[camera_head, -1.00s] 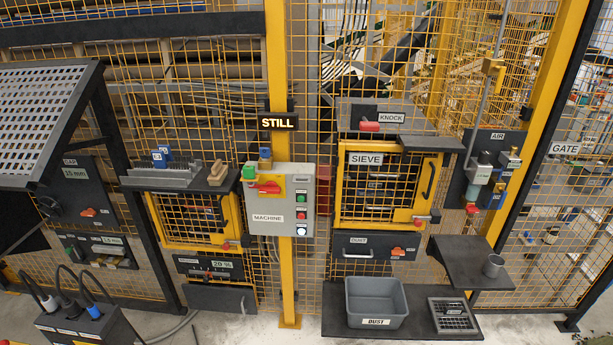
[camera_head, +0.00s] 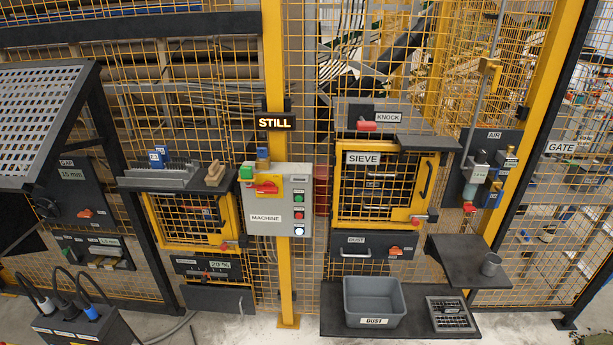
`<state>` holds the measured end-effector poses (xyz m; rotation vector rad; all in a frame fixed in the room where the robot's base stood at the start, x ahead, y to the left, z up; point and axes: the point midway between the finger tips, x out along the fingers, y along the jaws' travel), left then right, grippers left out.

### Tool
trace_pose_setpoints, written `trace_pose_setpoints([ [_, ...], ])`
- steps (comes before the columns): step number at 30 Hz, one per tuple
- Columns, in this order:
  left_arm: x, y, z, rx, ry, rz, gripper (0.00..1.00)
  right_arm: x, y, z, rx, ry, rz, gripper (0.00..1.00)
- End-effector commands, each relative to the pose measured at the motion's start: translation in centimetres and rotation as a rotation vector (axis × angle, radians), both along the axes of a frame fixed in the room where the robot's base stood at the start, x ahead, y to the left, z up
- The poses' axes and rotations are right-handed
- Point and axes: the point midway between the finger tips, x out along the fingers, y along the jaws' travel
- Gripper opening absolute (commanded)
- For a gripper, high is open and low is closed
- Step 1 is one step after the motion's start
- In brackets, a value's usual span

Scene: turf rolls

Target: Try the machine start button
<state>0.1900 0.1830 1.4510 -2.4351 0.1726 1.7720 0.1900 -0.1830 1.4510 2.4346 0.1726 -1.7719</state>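The grey machine box (camera_head: 277,201), labelled MACHINE, is fixed to the yellow post in the middle of the head view. On its right side is a column of small buttons: a green one (camera_head: 298,198) on top, a red one (camera_head: 299,215) below it and a white one (camera_head: 299,231) at the bottom. A red handle on a yellow plate (camera_head: 266,185) is at its upper left. Above the box, a dark sign (camera_head: 275,122) reads STILL in lit letters. Neither of my grippers is in view.
The yellow-framed SIEVE door (camera_head: 380,190) is shut, right of the box. A grey DUST bin (camera_head: 375,302) stands on a low dark shelf. A sloped perforated panel (camera_head: 40,110) juts out at left. A black box with cables (camera_head: 80,325) stands at lower left. Yellow mesh fencing spans the back.

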Motion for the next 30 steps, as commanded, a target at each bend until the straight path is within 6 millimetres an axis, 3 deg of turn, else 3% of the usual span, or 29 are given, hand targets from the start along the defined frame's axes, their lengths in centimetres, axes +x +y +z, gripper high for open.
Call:
trace_pose_setpoints([
  [10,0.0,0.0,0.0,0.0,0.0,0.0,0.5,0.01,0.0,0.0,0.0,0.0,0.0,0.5],
  [24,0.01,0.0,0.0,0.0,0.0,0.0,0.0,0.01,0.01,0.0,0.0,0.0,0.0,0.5],
  [30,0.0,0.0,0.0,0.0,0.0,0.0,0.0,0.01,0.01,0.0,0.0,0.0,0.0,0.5],
])
